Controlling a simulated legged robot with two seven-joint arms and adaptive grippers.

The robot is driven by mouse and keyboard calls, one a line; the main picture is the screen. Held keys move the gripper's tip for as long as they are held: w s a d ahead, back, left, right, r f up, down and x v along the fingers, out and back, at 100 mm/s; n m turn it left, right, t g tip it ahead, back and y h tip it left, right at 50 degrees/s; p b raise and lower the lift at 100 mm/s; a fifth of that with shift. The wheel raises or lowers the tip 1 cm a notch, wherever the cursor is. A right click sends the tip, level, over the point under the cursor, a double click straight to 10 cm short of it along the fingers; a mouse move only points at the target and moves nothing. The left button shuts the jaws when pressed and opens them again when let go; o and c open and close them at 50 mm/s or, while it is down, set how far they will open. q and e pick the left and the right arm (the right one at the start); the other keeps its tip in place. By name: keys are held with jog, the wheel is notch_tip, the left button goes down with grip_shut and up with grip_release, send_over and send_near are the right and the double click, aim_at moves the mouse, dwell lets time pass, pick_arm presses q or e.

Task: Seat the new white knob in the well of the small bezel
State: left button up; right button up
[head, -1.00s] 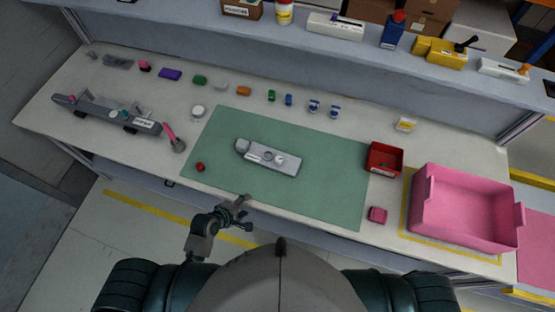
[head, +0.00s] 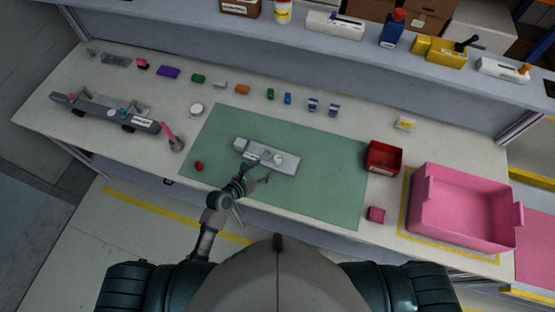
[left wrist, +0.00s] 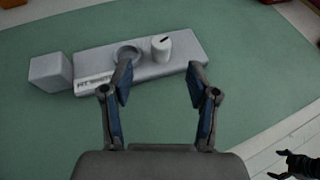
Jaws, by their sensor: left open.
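The grey dashboard module (head: 288,166) lies on the green mat. It also shows in the left wrist view (left wrist: 188,53). A white knob (left wrist: 162,48) with a dark mark on top stands upright on it; I cannot tell whether it sits in a recess. Beside it is a round ring with a hollow (left wrist: 126,54), seemingly the small bezel, partly covered by a finger. My left gripper (left wrist: 160,72) is open and empty, at the module's near side, with the knob beyond the gap between its fingers. A dark claw-like shape (left wrist: 295,165), perhaps my right gripper, shows at the wrist view's lower right.
A red knob (head: 198,166) lies at the mat's left edge. A second grey assembly (head: 100,115) stands at the left. A red bin (head: 383,158), a pink block (head: 376,215) and a pink crate (head: 465,215) are at the right. Several small coloured parts line the back.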

aim_at(277, 159)
pick_arm(q)
jog(key=x, duration=0.9)
jog(key=shift+d+f, duration=0.1)
jog(key=shift+f, duration=0.05)
jog(key=c, duration=1)
